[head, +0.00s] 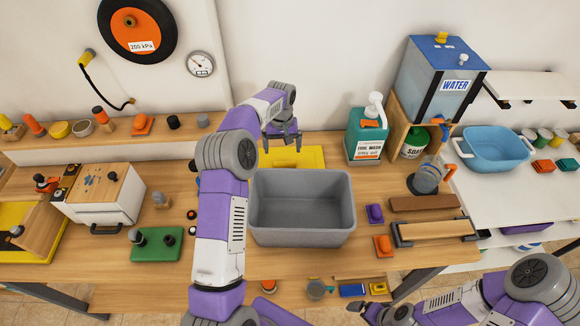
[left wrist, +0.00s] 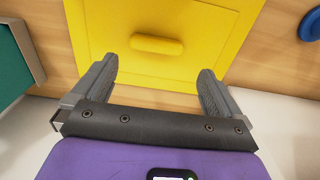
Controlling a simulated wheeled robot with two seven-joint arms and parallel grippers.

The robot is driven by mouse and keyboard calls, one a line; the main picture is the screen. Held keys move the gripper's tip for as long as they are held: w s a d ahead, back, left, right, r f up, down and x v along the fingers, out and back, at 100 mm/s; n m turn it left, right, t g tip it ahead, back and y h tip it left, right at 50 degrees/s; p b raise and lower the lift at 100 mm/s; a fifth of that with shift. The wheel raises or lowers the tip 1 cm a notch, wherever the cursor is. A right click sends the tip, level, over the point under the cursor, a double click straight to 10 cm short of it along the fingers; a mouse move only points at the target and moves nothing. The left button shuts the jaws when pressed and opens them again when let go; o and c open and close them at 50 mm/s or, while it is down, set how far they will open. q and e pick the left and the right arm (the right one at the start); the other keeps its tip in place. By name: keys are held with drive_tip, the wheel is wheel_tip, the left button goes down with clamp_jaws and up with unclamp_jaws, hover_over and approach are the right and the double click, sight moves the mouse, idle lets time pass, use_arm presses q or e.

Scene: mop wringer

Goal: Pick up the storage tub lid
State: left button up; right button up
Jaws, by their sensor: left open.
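The yellow storage tub lid (head: 308,157) lies flat on the bench behind the grey tub (head: 345,213), near the wall. In the left wrist view, the lid (left wrist: 200,20) has a raised bar handle (left wrist: 157,44) in its middle. My left gripper (head: 283,146) is over the lid, fingers pointing down. In the left wrist view, the gripper (left wrist: 155,72) is open and empty, its fingers spread wider than the handle, which shows just beyond the fingertips. My right gripper (head: 366,311) is low at the front edge of the bench, away from the lid; its jaw opening is unclear.
The grey tub is open and looks empty. A green hand-wash bottle (head: 366,135) stands right of the lid. A water tank (head: 440,75) and a blue basin (head: 495,148) are further right. A white box (head: 103,193) and a green block (head: 156,244) stand left of my left arm.

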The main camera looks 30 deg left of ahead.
sight(284, 162)
use_arm(q)
drive_tip(key=shift+w+f, duration=0.25)
drive_tip(key=shift+f, duration=0.3)
drive_tip(key=shift+w+f, duration=0.1)
drive_tip(key=shift+f, duration=0.3)
drive_tip(key=f, duration=0.6)
drive_tip(key=shift+s+d+b, duration=0.25)
drive_tip(key=shift+s+b, duration=0.05)
drive_tip(key=shift+b, duration=0.05)
drive_tip(key=c, duration=0.8)
